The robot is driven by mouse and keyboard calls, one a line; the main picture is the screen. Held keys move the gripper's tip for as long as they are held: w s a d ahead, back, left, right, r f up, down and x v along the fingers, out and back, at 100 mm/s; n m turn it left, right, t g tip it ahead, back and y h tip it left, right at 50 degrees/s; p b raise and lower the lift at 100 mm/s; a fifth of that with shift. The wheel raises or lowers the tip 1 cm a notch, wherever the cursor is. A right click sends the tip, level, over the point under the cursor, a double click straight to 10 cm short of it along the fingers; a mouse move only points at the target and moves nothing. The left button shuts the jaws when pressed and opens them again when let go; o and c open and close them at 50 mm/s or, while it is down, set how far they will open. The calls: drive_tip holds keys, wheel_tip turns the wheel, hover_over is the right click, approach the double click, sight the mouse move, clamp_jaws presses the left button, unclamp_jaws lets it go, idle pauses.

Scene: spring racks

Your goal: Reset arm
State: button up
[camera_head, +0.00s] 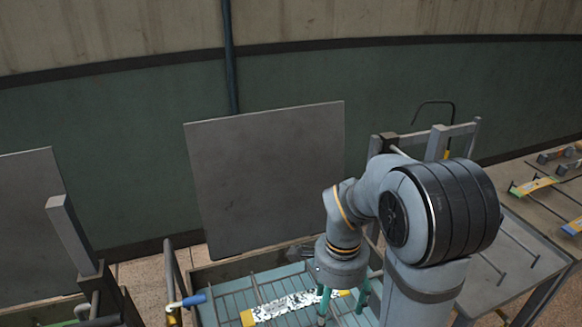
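My arm reaches down at the centre right. My gripper (343,302) hangs over the right part of a teal-floored rack (225,312). Its two teal fingers point down and stand apart, so it looks open. A white speckled bar with yellow ends (285,307) lies in the rack, and its right end is beside or between the fingers. I cannot tell whether they touch it. My wrist and arm hide the rack's right side.
A large grey panel (265,180) stands upright behind the rack. A grey post (72,235) and a blue-handled bar (188,301) are at left.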

drive_tip(key=d+r+n+b, duration=0.1)
drive_tip(key=d+r+n, duration=0.3)
drive_tip(key=d+n, duration=0.7)
drive_tip(key=shift+w+d+r, duration=0.15)
drive_tip(key=shift+w+d, duration=0.25)
drive_tip(key=shift+d, duration=0.6)
